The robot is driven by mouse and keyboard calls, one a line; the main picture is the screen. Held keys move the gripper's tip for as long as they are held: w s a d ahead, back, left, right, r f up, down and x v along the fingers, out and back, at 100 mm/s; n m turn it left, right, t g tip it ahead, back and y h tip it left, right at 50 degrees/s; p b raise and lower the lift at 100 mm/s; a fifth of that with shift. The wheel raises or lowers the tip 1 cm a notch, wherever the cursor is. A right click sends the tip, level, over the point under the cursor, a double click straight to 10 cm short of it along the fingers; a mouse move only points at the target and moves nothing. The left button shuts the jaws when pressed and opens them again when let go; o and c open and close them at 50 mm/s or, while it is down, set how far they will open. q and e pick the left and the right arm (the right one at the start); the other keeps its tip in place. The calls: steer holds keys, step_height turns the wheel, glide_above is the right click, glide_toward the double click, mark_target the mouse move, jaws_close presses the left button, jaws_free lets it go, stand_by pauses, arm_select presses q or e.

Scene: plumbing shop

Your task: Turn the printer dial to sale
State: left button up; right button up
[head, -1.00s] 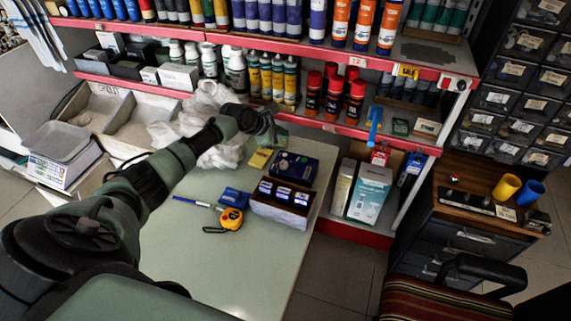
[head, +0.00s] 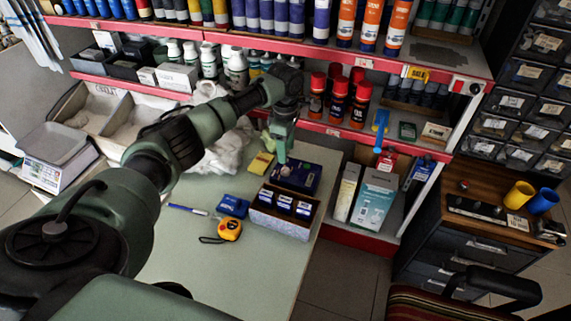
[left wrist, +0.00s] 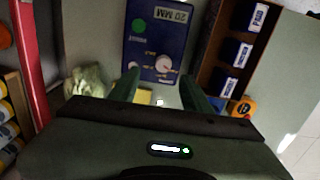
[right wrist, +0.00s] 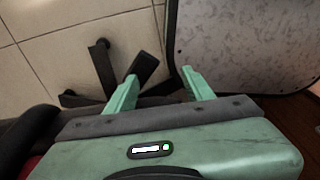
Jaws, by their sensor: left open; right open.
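The printer (head: 306,178) is a dark blue box lying on the pale green table. In the left wrist view the printer (left wrist: 150,30) shows a "20 MM" label, a green round button (left wrist: 139,25) and a white dial (left wrist: 163,64). Small lettering beside the dial is too small to read surely, and I cannot tell where the dial points. My left gripper (head: 281,158) points down just above the printer's far left side. Its open fingers (left wrist: 158,88) are empty, with the dial ahead between them, apart from it. My right gripper (right wrist: 159,78) is open and empty, away from the table.
A brown tray (head: 282,221) of blue boxes stands close beside the printer. A yellow pad (head: 261,163), blue box (head: 232,206), pen (head: 187,209) and tape measure (head: 229,229) lie nearby. The red-edged shelf (head: 330,130) rises behind. The table's near part is clear.

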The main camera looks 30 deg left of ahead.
mark_target(285, 169)
arm_select(q)
steer(key=shift+s+f, duration=0.15)
steer(key=shift+s, duration=0.1)
step_height(285, 169, down, 7)
steer(key=shift+f, duration=0.1)
steer(key=shift+c, duration=0.3)
jaws_close()
